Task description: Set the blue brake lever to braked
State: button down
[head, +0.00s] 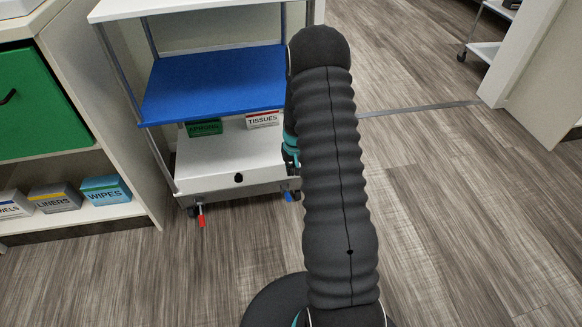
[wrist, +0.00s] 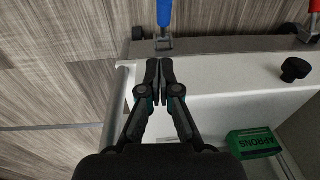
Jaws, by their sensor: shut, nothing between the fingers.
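The blue brake lever (wrist: 164,14) sticks out from a small grey bracket at the lower edge of the cart, at the top of the wrist view. In the head view only a small part of the blue lever (head: 289,197) shows low on the cart, beside my arm. My gripper (wrist: 159,66) is shut and empty. Its fingertips are close to the bracket in the wrist view, over the cart's pale lower shelf, and appear apart from the lever.
The cart has a blue middle shelf (head: 215,85) and a white lower shelf (head: 225,158) holding an aprons box (wrist: 253,143) and a tissues box (head: 263,119). A red lever (head: 201,215) and black knob (wrist: 294,69) are nearby. A cabinet (head: 120,180) stands left; floor right is open.

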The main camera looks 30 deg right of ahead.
send_over(288, 194)
jog(key=w+d, duration=0.2)
notch_tip(288, 194, down, 5)
jog(key=f, duration=0.1)
jog(key=s+a+f, duration=0.1)
jog(key=f, duration=0.1)
jog(key=shift+s+a, duration=0.2)
jog(key=shift+s, duration=0.1)
jog(key=shift+s+a+f, duration=0.15)
jog(key=shift+s+f, duration=0.05)
jog(key=shift+f, duration=0.25)
